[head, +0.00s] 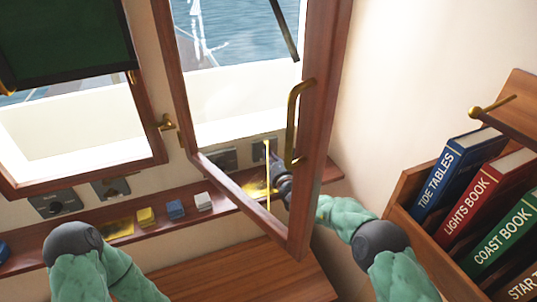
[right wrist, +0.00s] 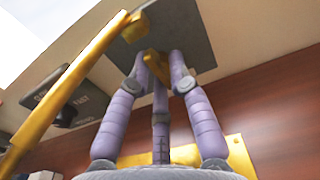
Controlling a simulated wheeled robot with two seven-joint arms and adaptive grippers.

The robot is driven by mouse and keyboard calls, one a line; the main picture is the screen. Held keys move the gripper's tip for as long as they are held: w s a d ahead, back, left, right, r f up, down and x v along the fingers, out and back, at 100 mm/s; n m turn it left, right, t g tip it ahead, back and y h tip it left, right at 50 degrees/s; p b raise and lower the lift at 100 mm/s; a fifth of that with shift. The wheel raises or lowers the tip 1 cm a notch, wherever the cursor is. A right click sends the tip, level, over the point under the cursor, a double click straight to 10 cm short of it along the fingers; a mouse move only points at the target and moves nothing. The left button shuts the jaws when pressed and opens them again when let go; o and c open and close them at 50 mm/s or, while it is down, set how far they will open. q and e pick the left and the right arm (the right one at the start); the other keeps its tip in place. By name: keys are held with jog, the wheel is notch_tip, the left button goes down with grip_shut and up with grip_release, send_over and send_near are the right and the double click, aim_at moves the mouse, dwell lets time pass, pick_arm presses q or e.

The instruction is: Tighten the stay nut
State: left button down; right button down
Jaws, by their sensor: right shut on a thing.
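My right gripper (head: 276,164) reaches behind the open window (head: 318,130), to the wall below the opening. In the right wrist view its three purple fingers (right wrist: 158,66) are closed around a small brass piece, the stay nut (right wrist: 154,63), at a dark wall plate (right wrist: 188,35). The fingertips hide part of the nut. A brass stay bar (right wrist: 75,82) slants from the plate to the lower left, beside the fingers. In the head view the bar (head: 268,185) is a thin upright line left of the gripper. My left arm shows at bottom left; its gripper is out of view.
The wooden window frame with a brass handle (head: 293,120) stands close to my right forearm. A ledge (head: 75,234) holds yellow, blue and white blocks. A rack of books (head: 470,200) is at right. Another window (head: 80,110) is at left.

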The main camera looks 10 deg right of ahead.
jog(key=shift+d+m, duration=0.2)
jog(key=shift+m, duration=0.2)
jog(key=c, duration=1.2)
grip_release()
jog(key=shift+s, duration=0.1)
jog(key=s, duration=0.3)
jog(key=s+d, duration=0.1)
jog(key=s, duration=0.3)
jog(key=s+d, duration=0.1)
jog(key=s, duration=0.3)
jog(key=shift+s+d, duration=0.15)
jog(key=shift+s, duration=0.15)
